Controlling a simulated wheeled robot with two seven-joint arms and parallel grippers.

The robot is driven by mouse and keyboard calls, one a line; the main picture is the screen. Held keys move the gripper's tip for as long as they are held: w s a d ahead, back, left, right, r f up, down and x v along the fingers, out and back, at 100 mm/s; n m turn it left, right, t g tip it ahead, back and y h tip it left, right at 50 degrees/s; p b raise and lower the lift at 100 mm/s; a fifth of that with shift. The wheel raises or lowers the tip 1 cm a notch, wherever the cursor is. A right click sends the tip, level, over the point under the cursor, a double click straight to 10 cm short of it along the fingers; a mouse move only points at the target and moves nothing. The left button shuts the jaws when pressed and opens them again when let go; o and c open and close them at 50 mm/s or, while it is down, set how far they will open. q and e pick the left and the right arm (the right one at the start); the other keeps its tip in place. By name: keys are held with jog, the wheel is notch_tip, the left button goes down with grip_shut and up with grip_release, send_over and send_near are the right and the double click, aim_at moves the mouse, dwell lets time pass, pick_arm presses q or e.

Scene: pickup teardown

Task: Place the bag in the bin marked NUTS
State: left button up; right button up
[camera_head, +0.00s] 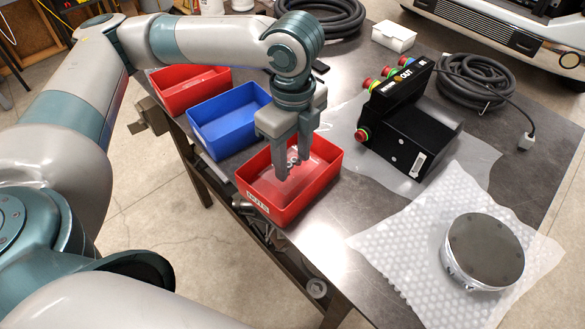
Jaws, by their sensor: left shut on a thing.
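My left gripper (292,163) points down into the front red bin (319,197) at the table's left edge. It is shut on a small clear bag (291,158) with grey metal pieces in it, which shows between the fingers. The bag is inside the bin's walls; I cannot tell whether it touches the floor of the bin. The front red bin has a white label on its near wall, too small to read surely but seemingly NUTS. My right gripper is not in view.
A blue bin (228,122) and another red bin (190,88) stand in line behind. A black control box (405,125) with coloured buttons stands to the right. A round metal part (485,250) lies on bubble wrap (385,248). Coiled black cables (478,80) lie at the back.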

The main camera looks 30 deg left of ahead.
aim_at(293, 162)
pick_arm(q)
jog(key=shift+f, duration=0.25)
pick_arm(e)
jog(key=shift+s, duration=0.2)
pick_arm(q)
jog(key=shift+f, duration=0.1)
notch_tip(293, 162, down, 3)
jog(key=shift+r, duration=0.2)
jog(key=shift+f, duration=0.45)
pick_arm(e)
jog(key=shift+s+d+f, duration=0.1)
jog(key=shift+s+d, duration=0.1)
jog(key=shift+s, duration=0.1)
pick_arm(q)
jog(key=shift+f, duration=0.1)
jog(key=o, duration=1.1)
jog(key=shift+c, duration=0.2)
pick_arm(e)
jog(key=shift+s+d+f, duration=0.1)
